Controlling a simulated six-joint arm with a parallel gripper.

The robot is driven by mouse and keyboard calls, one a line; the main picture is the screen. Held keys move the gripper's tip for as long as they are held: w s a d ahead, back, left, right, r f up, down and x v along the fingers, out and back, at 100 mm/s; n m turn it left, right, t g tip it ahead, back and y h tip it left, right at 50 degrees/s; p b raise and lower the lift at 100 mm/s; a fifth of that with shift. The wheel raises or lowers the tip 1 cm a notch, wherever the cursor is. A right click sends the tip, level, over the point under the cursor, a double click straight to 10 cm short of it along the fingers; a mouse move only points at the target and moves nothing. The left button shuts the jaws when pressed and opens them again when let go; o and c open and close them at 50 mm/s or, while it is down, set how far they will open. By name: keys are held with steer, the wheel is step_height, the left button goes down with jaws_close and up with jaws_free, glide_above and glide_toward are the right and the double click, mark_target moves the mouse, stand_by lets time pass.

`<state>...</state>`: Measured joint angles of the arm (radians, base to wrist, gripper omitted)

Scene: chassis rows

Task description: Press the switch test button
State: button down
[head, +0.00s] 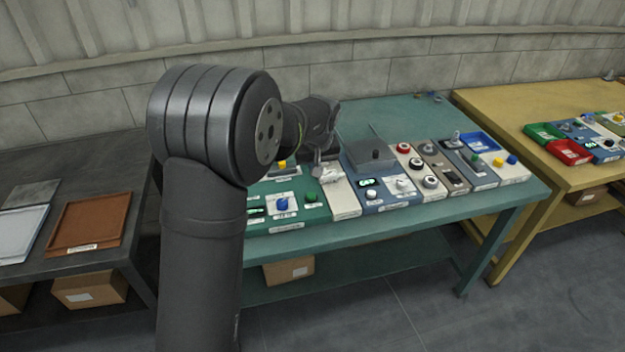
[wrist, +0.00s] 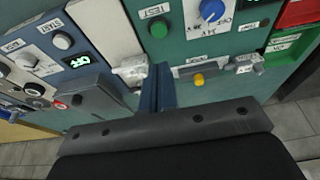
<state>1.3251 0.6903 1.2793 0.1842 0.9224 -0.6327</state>
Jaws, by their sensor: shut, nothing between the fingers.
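A green button (wrist: 158,28) sits under a label reading TEST on the green panel in the wrist view. I take it to be the green button (head: 310,197) right of the blue knob in the head view. My gripper (wrist: 157,66) is shut and empty, its blue fingers together. Its tips show below the button in the wrist view, apart from it; their height above the panel is hard to tell. In the head view my arm hides most of the gripper and part of the panel.
A blue knob (wrist: 211,9) sits right of the button. A metal fitting (wrist: 130,72) is close left of the fingertips, and a yellow knob (wrist: 198,80) is to their right. Other panels line the green table (head: 400,222).

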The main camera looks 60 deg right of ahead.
steer(key=shift+v, duration=1.15)
